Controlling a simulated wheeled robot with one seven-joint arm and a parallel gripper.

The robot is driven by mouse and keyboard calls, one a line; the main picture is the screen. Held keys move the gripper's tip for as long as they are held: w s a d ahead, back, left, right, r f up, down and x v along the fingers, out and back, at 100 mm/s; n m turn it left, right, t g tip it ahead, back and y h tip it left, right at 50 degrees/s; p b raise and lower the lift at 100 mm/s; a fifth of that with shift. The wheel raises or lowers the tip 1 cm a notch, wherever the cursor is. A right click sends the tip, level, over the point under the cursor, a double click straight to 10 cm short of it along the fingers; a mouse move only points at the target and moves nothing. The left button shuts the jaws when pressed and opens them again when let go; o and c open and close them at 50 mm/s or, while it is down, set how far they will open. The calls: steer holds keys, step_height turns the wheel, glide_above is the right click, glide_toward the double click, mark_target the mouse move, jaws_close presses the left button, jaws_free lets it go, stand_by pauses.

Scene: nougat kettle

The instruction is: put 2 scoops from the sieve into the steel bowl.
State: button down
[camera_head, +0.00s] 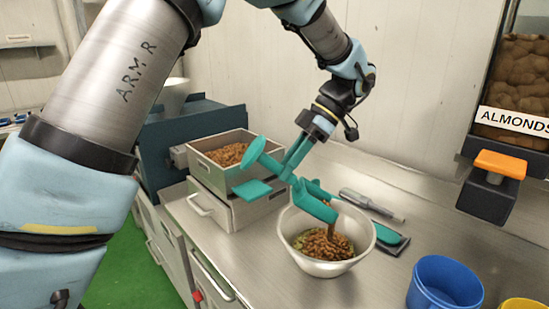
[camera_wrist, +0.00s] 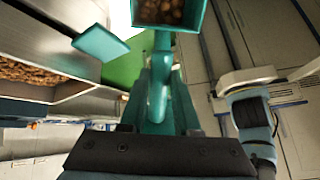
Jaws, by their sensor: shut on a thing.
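My gripper (camera_head: 298,158) is shut on the handle of a teal scoop (camera_head: 316,203) above the steel bowl. The scoop is tilted, and brown nuts fall from its lip into the bowl. In the wrist view the scoop (camera_wrist: 168,25) still holds some nuts. The steel bowl (camera_head: 364,236) stands on the counter with brown nuts and some greenish pieces inside. The sieve (camera_head: 207,163), a square steel box with brown nuts in it, sits behind and left of the bowl. Teal plates beside the gripper partly cover its front; it also shows in the wrist view (camera_wrist: 78,90).
A metal-bladed tool (camera_head: 370,204) and a dark, teal-edged item (camera_head: 392,239) lie right of the bowl. A blue cup (camera_head: 444,284) and a yellow one (camera_head: 522,304) stand front right. An almond dispenser (camera_head: 490,190) hangs at the right. The counter front of the bowl is clear.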

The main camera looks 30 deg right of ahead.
steer(key=s+d+r+t+y+p, duration=0.2)
steer(key=s+d+r+y+p, duration=0.1)
steer(key=d+r+y+p, duration=0.1)
steer(key=shift+d+r+n+y+p, duration=0.15)
steer(key=shift+d+n+y+p, duration=0.25)
steer(key=shift+d, duration=0.65)
